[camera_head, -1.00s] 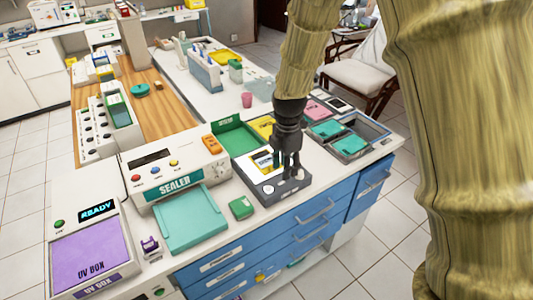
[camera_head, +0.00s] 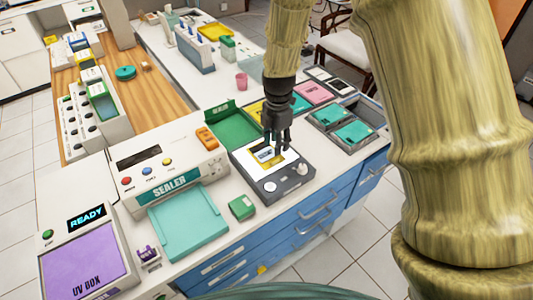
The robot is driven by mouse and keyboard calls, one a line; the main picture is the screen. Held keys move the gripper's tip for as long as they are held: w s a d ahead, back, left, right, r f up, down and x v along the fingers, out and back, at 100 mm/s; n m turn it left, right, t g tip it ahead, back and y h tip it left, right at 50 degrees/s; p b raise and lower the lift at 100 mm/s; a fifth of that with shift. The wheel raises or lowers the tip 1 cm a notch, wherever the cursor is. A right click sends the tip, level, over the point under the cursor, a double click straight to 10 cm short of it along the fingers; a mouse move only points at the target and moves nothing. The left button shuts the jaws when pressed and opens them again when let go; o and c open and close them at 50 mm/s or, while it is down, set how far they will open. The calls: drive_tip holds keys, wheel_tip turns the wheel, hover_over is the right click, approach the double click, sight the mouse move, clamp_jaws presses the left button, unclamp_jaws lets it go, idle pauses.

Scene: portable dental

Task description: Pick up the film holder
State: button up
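A small purple piece (camera_head: 147,252) sits in a little white stand between the purple UV box and the teal tray. It may be the film holder, but it is too small to be sure. My gripper (camera_head: 276,147) points down over the dark-framed device with a white lit panel, far to the right of the purple piece. Its dark fingers look apart, with nothing visible between them. A small yellow and white card (camera_head: 266,155) lies on the lit panel just below the fingers. I cannot tell whether the fingertips touch it.
The UV box (camera_head: 83,272), the sealer (camera_head: 165,170) with its teal tray (camera_head: 188,225), and a green block (camera_head: 242,208) line the front of the counter. The dark-framed device (camera_head: 285,186) and bins with teal packets (camera_head: 354,131) stand to the right.

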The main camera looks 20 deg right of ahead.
sight(277, 157)
drive_tip(key=shift+s+f+p, duration=0.25)
drive_tip(key=shift+f+p, duration=0.4)
drive_tip(key=shift+f, duration=0.25)
drive_tip(key=shift+d+f+p, duration=0.15)
drive_tip(key=shift+f+p, duration=0.65)
drive_tip(key=shift+f, duration=1.2)
clamp_jaws()
